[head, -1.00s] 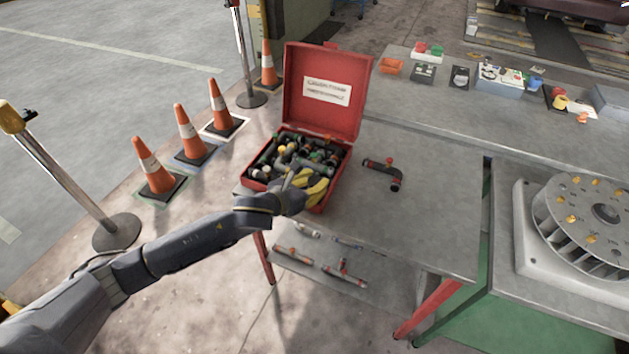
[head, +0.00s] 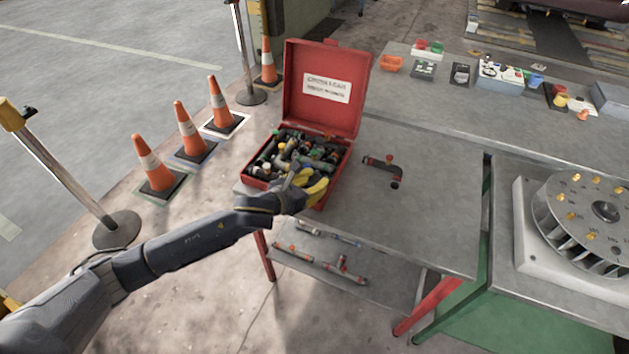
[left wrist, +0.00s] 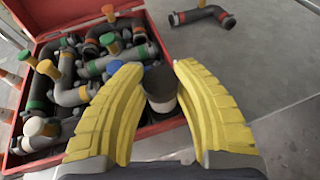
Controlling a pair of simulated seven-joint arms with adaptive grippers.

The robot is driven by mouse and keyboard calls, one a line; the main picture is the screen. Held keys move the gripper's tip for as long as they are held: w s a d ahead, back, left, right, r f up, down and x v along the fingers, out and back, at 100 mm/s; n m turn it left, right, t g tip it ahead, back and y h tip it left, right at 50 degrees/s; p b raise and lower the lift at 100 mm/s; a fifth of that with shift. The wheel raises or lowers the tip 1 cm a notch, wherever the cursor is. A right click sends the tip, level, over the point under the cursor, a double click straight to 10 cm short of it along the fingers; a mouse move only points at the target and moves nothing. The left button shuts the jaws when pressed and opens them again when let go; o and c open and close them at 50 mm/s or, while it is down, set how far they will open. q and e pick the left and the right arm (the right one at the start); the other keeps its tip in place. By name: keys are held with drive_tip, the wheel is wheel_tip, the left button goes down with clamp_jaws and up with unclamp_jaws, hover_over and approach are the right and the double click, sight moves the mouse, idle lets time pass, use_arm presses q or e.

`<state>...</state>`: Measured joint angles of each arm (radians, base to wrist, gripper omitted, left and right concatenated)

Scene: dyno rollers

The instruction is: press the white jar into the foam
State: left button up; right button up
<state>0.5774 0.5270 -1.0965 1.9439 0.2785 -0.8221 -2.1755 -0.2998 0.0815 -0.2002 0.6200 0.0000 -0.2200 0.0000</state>
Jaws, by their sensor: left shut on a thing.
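My left gripper (head: 316,185) is at the front right corner of the open red case (head: 350,170). In the head view the gripper hides the jar. The foam cannot be made out clearly among the fittings in the case. My right gripper is not in view.
Several dark pipe fittings with coloured caps (left wrist: 71,96) crowd the case left of the gripper. The case's lid (head: 325,85) stands up behind. An elbow pipe (head: 382,170) lies on the table to the right. The table (head: 430,215) is clear around it.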

use_arm(q)
drive_tip(key=shift+f, duration=0.7)
drive_tip(key=o, duration=1.2)
drive_tip(key=shift+o, duration=0.2)
drive_tip(key=shift+a, duration=0.1)
